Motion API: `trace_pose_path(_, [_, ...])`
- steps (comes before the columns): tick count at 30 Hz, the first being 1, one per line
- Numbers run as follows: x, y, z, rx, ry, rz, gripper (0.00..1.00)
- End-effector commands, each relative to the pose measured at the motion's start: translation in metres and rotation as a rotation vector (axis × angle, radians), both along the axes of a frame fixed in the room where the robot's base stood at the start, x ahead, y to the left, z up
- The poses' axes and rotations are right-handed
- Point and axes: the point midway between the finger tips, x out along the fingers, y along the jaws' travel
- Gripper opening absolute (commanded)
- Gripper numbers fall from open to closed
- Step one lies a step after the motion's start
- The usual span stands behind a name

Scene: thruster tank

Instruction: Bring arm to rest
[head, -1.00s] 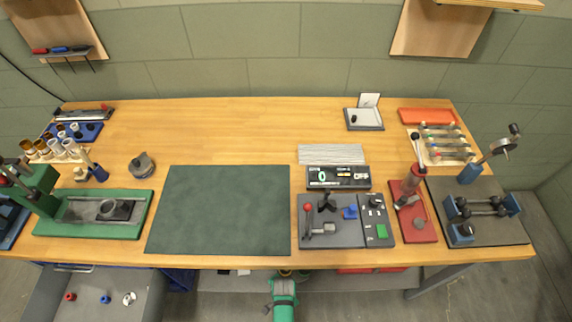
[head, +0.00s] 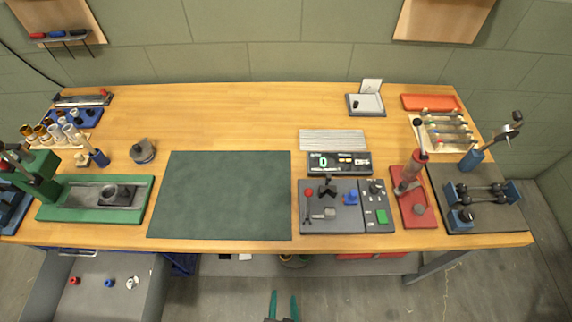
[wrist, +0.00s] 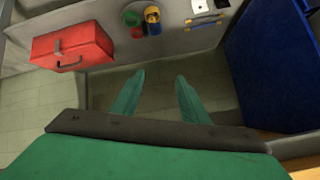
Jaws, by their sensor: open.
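My gripper (head: 283,304) shows at the bottom middle of the head view, below the front edge of the workbench (head: 230,105). Its two green fingers are apart with nothing between them. In the wrist view the open fingers (wrist: 158,92) point toward the floor and the shelf under the bench. My gripper touches nothing that I can see. Most of my arm is out of the head view.
An open drawer (head: 100,285) juts out at the left. A dark green mat (head: 222,195) lies bare on the bench. Floor around my gripper is clear.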

Motion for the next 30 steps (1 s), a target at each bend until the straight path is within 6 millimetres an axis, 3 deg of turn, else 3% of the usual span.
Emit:
trace_pose_path(1, [-0.010, -0.001, 0.024, -0.029, -0.045, 0.021, 0.41])
trace_pose_path(9, [-0.035, -0.005, 0.160, -0.208, -0.300, 0.114, 0.41])
trace_pose_path(12, [-0.040, -0.005, 0.199, -0.260, -0.367, 0.134, 0.41])
trace_pose_path(15, [-0.043, -0.007, 0.225, -0.296, -0.413, 0.144, 0.41])
trace_pose_path(19, [-0.044, -0.007, 0.240, -0.315, -0.439, 0.149, 0.41])
trace_pose_path(23, [-0.044, -0.007, 0.241, -0.317, -0.441, 0.150, 0.41])
trace_pose_path(25, [-0.044, -0.007, 0.241, -0.317, -0.441, 0.150, 0.31])
trace_pose_path(30, [-0.044, -0.007, 0.240, -0.316, -0.440, 0.151, 0.31])
